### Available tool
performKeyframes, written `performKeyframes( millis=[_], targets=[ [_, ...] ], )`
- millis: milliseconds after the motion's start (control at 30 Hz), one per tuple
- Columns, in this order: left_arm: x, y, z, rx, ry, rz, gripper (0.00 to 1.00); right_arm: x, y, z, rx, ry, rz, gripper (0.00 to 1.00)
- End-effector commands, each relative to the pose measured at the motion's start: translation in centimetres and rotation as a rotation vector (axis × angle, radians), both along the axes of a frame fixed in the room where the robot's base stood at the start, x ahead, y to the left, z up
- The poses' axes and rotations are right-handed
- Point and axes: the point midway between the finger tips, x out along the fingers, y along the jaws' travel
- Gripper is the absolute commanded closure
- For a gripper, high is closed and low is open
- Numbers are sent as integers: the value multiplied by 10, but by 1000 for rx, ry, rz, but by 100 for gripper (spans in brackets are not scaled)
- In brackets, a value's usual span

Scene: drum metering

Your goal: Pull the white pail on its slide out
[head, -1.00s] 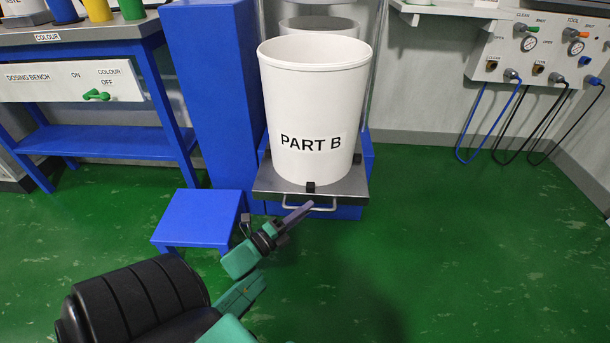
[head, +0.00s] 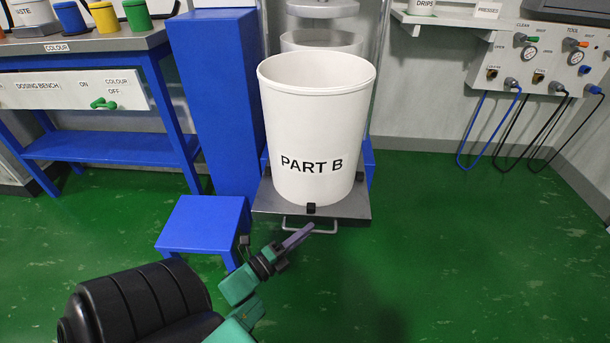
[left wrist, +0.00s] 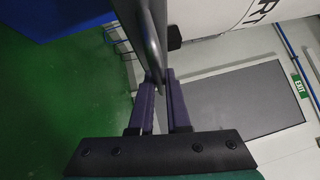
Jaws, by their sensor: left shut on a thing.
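The white pail (head: 312,125) marked PART B stands upright on a grey slide plate (head: 350,208) in front of a blue press frame. A metal handle (head: 310,226) runs along the plate's front edge, below a small black block. My left gripper (head: 303,232) is shut on the handle. In the left wrist view its fingers (left wrist: 165,90) close around the handle bar, and part of the white pail (left wrist: 210,12) shows at the top. My right gripper is not in view.
A low blue step (head: 204,225) stands just left of the slide. The blue dosing bench (head: 100,145) is farther left, and a wall panel (head: 555,60) with hanging hoses is at the right. The green floor in front and to the right is clear.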

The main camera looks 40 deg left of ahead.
Motion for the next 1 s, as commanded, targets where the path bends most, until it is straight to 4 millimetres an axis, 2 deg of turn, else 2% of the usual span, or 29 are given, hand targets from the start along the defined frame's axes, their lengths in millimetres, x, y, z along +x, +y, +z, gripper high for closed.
performKeyframes(
  millis=[267,300,333,667,767,833,1000],
  targets=[
    [0,-2,2,1,-5,-4,100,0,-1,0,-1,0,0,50],
    [0,-2,2,1,-5,-4,81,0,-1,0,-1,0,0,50],
    [0,-2,2,1,-5,-4,73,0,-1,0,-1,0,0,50],
    [-2,0,0,0,-1,-1,73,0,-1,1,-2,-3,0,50],
    [-13,2,-1,0,1,0,73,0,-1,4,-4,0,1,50],
    [-28,4,-2,0,3,0,73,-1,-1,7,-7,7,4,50],
    [-79,11,-9,-1,4,0,73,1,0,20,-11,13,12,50]
  ],
)
